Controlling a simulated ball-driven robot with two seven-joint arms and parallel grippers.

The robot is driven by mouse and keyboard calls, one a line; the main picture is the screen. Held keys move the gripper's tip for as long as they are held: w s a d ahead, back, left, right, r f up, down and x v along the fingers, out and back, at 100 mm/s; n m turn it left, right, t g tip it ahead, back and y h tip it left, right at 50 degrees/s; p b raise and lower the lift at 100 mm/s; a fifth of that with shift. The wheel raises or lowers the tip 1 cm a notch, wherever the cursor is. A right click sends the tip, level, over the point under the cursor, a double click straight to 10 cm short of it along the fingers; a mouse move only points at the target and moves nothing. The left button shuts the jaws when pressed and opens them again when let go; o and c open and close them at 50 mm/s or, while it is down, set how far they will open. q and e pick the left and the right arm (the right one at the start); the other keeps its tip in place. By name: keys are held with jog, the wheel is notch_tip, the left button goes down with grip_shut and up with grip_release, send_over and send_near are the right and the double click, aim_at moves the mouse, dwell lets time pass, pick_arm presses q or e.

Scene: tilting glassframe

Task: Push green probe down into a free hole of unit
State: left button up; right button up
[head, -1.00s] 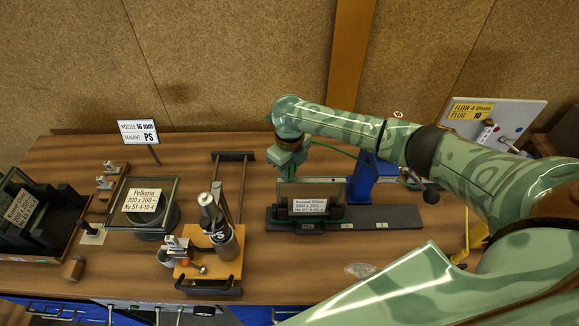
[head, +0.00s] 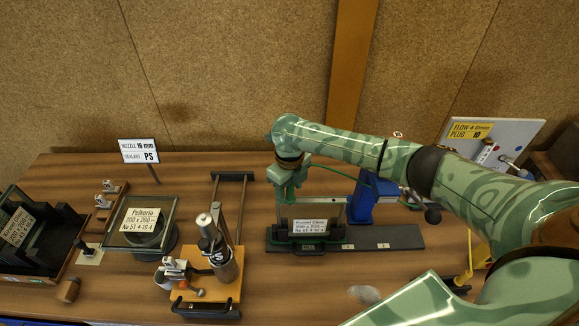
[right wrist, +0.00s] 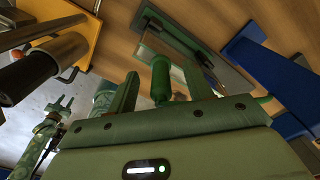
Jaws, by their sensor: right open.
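The glass unit (head: 310,226) stands on a dark base right of the table's middle, with a white label on its front. My right gripper (head: 286,198) hangs over the unit's left end, pointing down. In the right wrist view its two fingers stand apart with the green probe (right wrist: 160,78) between them. Gaps show beside the probe, so the fingers do not clasp it. A thin green cable (head: 335,172) runs from near the gripper toward a blue stand. The unit's holes, and whether the probe's tip is in one, cannot be made out.
The blue stand (head: 374,196) is close to the right of the unit. A sealant device on an orange board (head: 205,290) stands to the left. Another labelled glass unit (head: 140,222) and a black rack (head: 40,240) are farther left. The table's front right is mostly clear.

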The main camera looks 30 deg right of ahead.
notch_tip(320, 180, up, 15)
jog(key=p, duration=0.1)
jog(key=shift+s+f, duration=0.1)
jog(key=shift+f, duration=0.1)
dwell(0.4)
